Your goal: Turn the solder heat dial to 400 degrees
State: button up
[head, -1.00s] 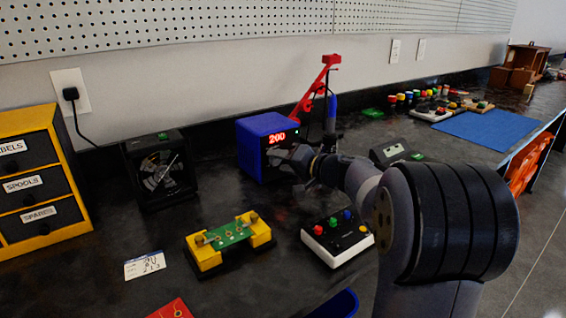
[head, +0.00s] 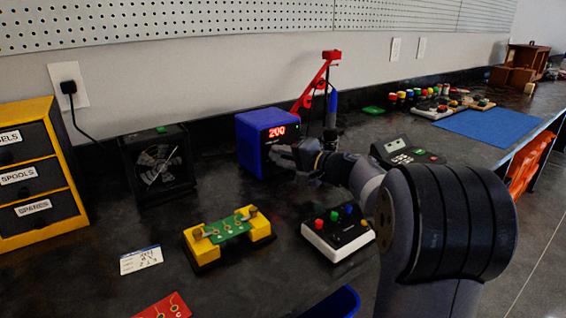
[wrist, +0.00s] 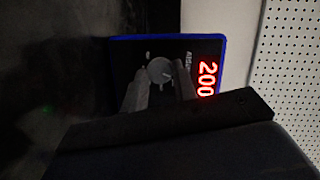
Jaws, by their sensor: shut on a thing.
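The blue solder station (head: 262,140) stands at the back of the bench, and its red display (head: 277,131) reads 200. The wrist view shows the same display (wrist: 207,78), turned sideways, beside the round grey heat dial (wrist: 160,71) on the station's dark front panel. My gripper (head: 283,157) is at the front of the station, below the display. In the wrist view my gripper's two fingers (wrist: 161,84) sit on either side of the dial, shut on it. In the head view the dial is hidden by my gripper.
A black fan (head: 158,166) stands left of the station. A yellow circuit-board holder (head: 228,238) and a white button box (head: 338,232) lie in front. A red stand (head: 318,85) rises behind my arm. Dark bench is bare between fan and board holder.

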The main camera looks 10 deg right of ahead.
jog(key=shift+f+m, duration=0.1)
jog(key=shift+m, duration=0.3)
jog(key=o, duration=1)
jog(key=shift+s+d, duration=0.1)
jog(key=p+v, duration=0.1)
jog(key=v, duration=0.6)
jog(key=shift+s+d, duration=0.1)
jog(key=shift+d, duration=0.05)
